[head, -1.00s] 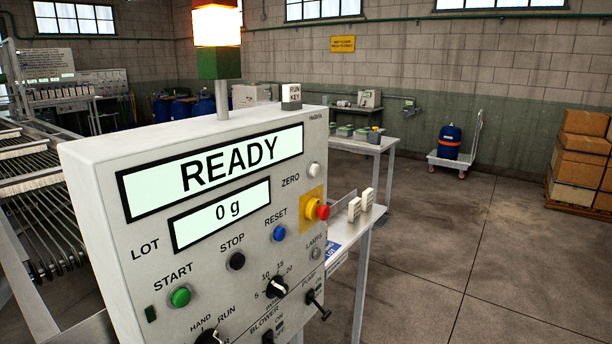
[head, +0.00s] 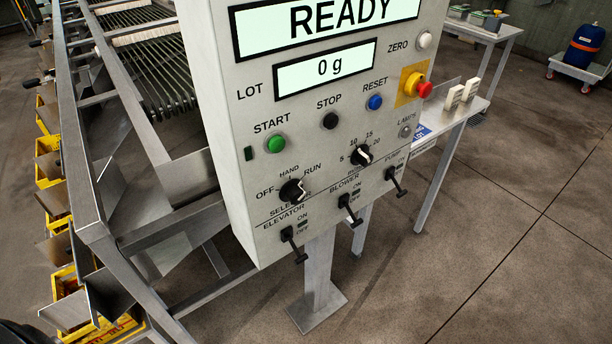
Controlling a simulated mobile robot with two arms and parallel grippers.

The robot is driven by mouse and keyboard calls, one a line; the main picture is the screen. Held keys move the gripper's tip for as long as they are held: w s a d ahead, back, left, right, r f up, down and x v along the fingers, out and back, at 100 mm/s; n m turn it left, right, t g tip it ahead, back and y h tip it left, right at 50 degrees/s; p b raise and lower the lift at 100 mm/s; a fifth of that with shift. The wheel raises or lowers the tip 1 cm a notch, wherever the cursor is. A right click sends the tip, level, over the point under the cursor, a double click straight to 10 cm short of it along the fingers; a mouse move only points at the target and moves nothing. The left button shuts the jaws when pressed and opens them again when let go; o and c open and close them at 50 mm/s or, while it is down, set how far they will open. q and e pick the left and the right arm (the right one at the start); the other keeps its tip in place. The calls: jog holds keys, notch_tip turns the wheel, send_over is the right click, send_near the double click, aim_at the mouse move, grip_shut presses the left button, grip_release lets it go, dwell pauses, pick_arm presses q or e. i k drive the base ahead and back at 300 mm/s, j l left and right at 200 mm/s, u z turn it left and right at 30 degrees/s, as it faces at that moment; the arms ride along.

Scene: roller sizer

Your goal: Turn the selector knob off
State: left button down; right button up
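The selector knob (head: 291,191) is a black rotary knob low on the left of the grey control panel (head: 222,98). OFF is printed at its left, HAND above it and RUN at its upper right. A pale mark shows on the knob's right side; at this size I cannot tell for sure which label it points to. The display (head: 340,18) reads READY and the lot display (head: 325,68) reads 0 g. Neither of my grippers is in view, and nothing covers the knob.
Beside the knob are the green START button (head: 276,144), a dial (head: 362,155) and the elevator (head: 292,244), blower (head: 350,209) and pump (head: 396,181) levers. A red emergency button (head: 424,90) juts out at right. The roller frame (head: 92,215) stands left; open floor lies front right.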

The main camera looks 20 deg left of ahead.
aim_at(292, 191)
jog(key=i+l+u, duration=0.1)
jog(key=l+u, duration=0.2)
jog(key=u, duration=0.2)
jog(key=l+u, duration=0.35)
jog(key=u, duration=0.15)
jog(key=i, duration=0.05)
